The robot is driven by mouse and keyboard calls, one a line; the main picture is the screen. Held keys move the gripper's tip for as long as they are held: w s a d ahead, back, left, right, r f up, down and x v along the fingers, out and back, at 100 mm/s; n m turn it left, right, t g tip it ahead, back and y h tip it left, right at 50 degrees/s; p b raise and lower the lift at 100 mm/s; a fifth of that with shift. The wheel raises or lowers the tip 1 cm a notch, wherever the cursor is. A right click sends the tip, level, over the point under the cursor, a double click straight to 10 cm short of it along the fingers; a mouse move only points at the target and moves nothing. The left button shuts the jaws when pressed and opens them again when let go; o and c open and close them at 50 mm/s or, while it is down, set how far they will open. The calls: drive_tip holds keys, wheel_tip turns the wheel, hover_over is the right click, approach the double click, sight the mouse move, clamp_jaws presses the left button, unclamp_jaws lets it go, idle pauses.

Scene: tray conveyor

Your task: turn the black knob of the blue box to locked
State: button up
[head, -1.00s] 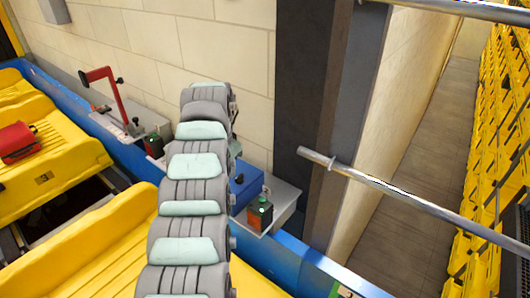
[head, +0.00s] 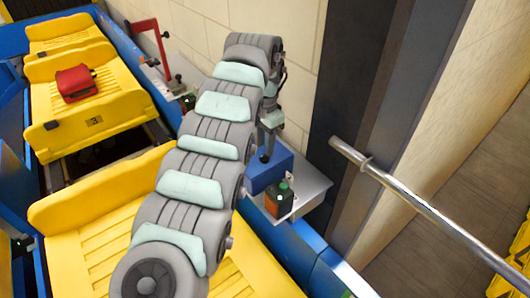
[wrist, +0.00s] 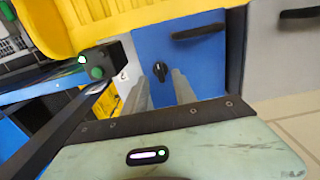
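The blue box (head: 270,172) stands on a grey wall shelf, and my gripper (head: 269,128) is close above it in the head view. The black knob (wrist: 160,71) shows on the blue face in the wrist view, just beyond and between my two grey fingertips. The fingers are apart, with nothing visible held between them. The wrist view shows the blue box (wrist: 205,65) close up. In the head view my gripper partly hides the box top and its fingertips are too small to make out. I cannot tell the knob's setting from its small pale mark.
A metal rail (head: 420,205) crosses at the right. Yellow trays (head: 95,125) fill the left, one carrying a red case (head: 76,83). A red lever (head: 166,45) stands farther back.

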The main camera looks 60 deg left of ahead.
sight(265, 158)
drive_tip(key=shift+f+p, duration=0.4)
drive_tip(key=shift+f, duration=1.4)
drive_tip(key=shift+c, duration=0.4)
clamp_jaws()
